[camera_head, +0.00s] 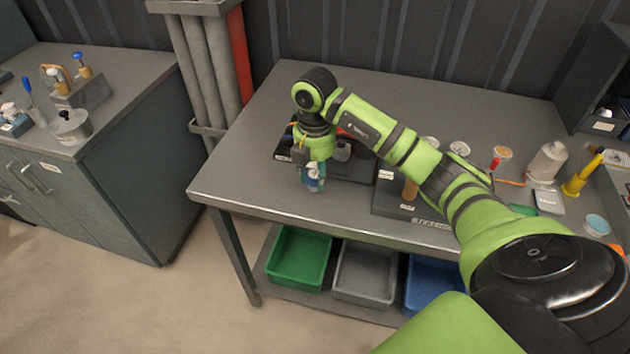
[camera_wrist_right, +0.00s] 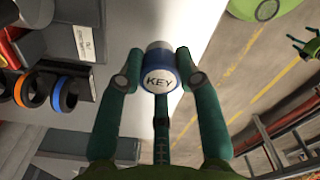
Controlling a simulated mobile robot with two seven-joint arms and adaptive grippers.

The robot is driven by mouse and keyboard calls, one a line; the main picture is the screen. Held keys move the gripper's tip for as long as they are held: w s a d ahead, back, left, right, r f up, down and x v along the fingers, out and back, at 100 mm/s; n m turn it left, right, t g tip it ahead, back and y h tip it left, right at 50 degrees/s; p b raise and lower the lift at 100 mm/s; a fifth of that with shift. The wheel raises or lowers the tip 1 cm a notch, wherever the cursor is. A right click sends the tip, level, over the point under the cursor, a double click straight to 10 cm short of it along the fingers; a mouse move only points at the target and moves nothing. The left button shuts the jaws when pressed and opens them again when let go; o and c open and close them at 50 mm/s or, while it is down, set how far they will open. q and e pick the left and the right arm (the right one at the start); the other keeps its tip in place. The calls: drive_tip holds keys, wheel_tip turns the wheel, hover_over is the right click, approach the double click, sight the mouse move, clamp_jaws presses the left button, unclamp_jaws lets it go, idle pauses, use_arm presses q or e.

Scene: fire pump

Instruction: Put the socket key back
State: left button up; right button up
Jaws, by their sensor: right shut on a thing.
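The socket key (camera_wrist_right: 158,72) has a blue collar and a white end face marked KEY. My right gripper (camera_wrist_right: 160,82) is shut on it, with a finger pad on each side. In the head view my right gripper (camera_head: 313,178) is near the bench's front edge, in front of a dark holder (camera_head: 352,168); the fingers hide most of the key there. In the wrist view the bench edge lies behind the key. Part of my left gripper (camera_wrist_right: 304,46) seems to show small at the upper right of the wrist view; its jaws are unclear.
In the wrist view, orange (camera_wrist_right: 38,90) and blue (camera_wrist_right: 66,94) rings sit beside the dark holder. A black board (camera_head: 425,212) lies right of it in the head view. Green (camera_head: 299,257), grey (camera_head: 365,272) and blue (camera_head: 424,281) bins stand under the grey bench (camera_head: 240,180). The bench's left end is clear.

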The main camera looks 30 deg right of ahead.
sight(315, 185)
wheel_tip(315, 185, down, 2)
drive_tip(key=shift+s+f+p, duration=0.1)
drive_tip(key=shift+f+p, duration=0.15)
drive_tip(key=shift+p, duration=0.2)
drive_tip(key=shift+f, duration=0.5)
drive_tip(key=shift+f, duration=0.1)
drive_tip(key=o, duration=1.2)
drive_tip(key=shift+c, duration=0.2)
